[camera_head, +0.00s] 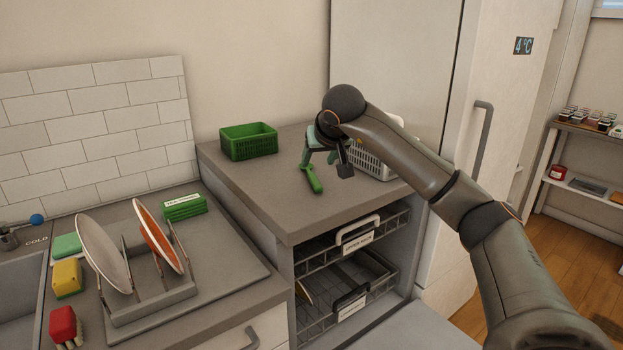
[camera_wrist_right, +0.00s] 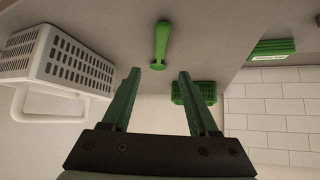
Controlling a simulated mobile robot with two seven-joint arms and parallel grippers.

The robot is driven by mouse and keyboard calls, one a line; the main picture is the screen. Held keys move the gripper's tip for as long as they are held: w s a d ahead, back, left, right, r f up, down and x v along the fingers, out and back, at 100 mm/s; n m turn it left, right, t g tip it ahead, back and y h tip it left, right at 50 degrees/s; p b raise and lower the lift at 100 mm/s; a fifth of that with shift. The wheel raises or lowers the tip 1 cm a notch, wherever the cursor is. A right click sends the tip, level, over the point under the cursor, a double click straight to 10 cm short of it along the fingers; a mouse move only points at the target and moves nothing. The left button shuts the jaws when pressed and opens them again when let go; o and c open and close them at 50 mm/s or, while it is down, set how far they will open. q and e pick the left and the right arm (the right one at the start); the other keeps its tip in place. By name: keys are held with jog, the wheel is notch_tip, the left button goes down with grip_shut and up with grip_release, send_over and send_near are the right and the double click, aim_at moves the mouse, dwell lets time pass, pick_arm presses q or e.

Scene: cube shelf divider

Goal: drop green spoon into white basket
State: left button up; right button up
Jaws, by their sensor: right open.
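The green spoon (camera_head: 313,181) lies on the grey counter near its front edge. In the right wrist view the spoon (camera_wrist_right: 162,42) shows beyond the fingertips and apart from them; its far end is hard to make out. The white basket (camera_head: 368,161) stands to the right of the spoon on the same counter, partly hidden by my right arm. It also shows at the left of the wrist view (camera_wrist_right: 72,58). My right gripper (camera_head: 326,165) is open and empty above the counter, close to the spoon. My left gripper is not in view.
A green basket (camera_head: 249,141) stands at the counter's back left. Below the counter is an open dishwasher with racks (camera_head: 350,250). A dish rack (camera_head: 150,298) with plates stands on the lower worktop at left. A fridge (camera_head: 400,70) rises behind the white basket.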

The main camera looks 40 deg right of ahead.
aim_at(312, 174)
jog(key=x, duration=0.9)
jog(key=shift+r, duration=0.1)
grip_shut()
dwell(0.4)
